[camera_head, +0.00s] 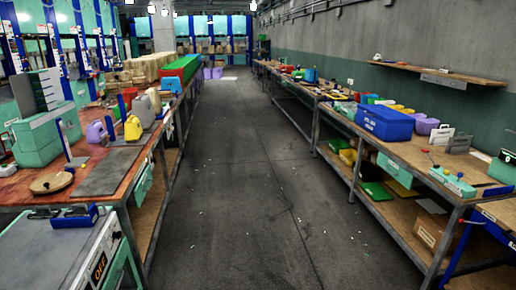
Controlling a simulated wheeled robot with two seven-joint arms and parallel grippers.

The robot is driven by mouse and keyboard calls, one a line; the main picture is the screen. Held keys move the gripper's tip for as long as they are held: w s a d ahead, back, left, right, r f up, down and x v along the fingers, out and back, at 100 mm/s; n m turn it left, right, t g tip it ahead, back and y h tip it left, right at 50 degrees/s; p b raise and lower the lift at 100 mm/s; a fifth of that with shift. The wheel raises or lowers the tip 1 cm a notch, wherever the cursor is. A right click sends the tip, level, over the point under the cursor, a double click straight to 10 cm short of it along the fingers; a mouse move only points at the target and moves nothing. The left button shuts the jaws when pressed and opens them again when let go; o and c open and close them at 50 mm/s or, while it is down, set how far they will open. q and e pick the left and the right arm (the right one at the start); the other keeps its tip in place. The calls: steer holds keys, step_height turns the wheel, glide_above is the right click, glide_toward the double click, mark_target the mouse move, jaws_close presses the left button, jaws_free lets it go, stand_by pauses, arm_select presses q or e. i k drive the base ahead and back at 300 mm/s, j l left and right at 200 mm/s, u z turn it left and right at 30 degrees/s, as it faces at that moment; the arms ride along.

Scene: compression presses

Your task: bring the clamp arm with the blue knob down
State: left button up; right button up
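Two thin upright arms stand on the left bench. The nearer one, a grey upright (66,143) on a small pale base, has a blue upper end. The other is a dark blue upright (122,107) beside the yellow jug. Both point up; at this size I cannot tell which is the clamp arm with the blue knob. On the right bench, a small teal box (452,182) carries a few small coloured knobs, too small to make out well. Neither of my grippers is in view.
A dark grey plate (108,172) lies on the left bench (22,184), with a round wooden disc (51,183) and yellow jug (133,128) nearby. The right bench holds a blue crate (384,122). The concrete aisle (255,175) between the benches is clear.

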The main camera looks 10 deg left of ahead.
mark_target(117, 77)
steer(key=i+u, duration=0.15)
steer(key=i, duration=0.5)
steer(key=i+l+u, duration=0.1)
steer(key=i, duration=0.5)
steer(key=i+l+u, duration=0.15)
steer(key=i, duration=0.45)
steer(key=i+u, duration=0.25)
steer(key=i, duration=0.2)
steer(key=i+l+u, duration=0.2)
steer(key=i, duration=0.25)
steer(key=i+l+u, duration=0.25)
steer(key=i, duration=0.2)
steer(key=i+l+u, duration=0.25)
steer(key=i, duration=0.2)
